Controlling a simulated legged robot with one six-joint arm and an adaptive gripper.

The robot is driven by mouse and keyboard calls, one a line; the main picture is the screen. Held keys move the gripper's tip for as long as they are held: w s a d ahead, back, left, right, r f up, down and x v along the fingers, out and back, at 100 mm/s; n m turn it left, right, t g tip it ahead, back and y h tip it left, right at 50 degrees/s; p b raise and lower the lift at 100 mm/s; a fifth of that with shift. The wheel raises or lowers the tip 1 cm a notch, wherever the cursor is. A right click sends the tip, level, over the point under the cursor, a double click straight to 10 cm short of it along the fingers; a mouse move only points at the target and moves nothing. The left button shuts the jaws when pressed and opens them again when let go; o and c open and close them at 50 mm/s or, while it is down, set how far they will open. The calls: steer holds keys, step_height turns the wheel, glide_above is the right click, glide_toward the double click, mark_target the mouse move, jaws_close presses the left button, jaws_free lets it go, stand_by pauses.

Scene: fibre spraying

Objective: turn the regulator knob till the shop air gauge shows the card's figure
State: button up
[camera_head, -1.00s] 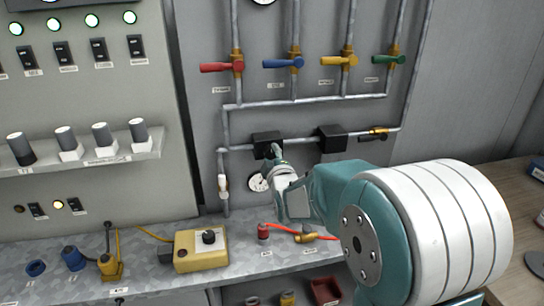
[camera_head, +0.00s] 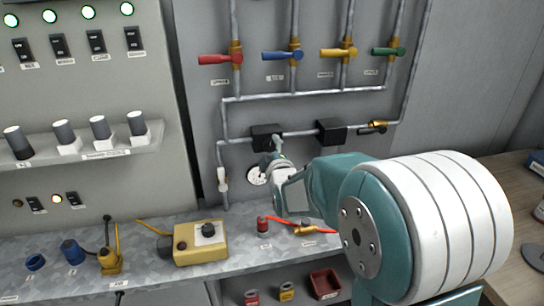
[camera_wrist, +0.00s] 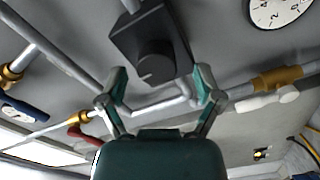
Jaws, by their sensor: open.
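A black regulator box (camera_head: 266,132) sits on the horizontal pipe of the grey wall panel. In the wrist view its round dark knob (camera_wrist: 155,68) faces me, with a small light mark near its edge. My gripper (camera_wrist: 158,88) is open, one finger on each side of the knob in that view, and I see no contact. In the head view my gripper (camera_head: 278,150) is just below the box and hides part of a white gauge (camera_head: 256,176). The gauge dial (camera_wrist: 278,8) is cut off at the wrist view's top edge; its needle reading is unclear. I cannot identify the card.
A second black box (camera_head: 331,131) is on the same pipe to the right. Red (camera_head: 213,58), blue (camera_head: 279,56), yellow (camera_head: 338,53) and green (camera_head: 387,51) valve handles are above. A yellow box (camera_head: 200,246) stands on the metal bench below.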

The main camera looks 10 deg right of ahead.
steer(key=s, duration=1.1)
steer(key=shift+s, duration=0.35)
steer(key=s+f+m+g, duration=0.2)
steer(key=s+m+g, duration=1)
steer(key=s, duration=1.1)
steer(key=shift+s+f+m, duration=0.15)
steer(key=shift+s+m, duration=0.15)
steer(key=shift+m, duration=0.1)
steer(key=shift+d, duration=0.1)
stand_by(3.8)
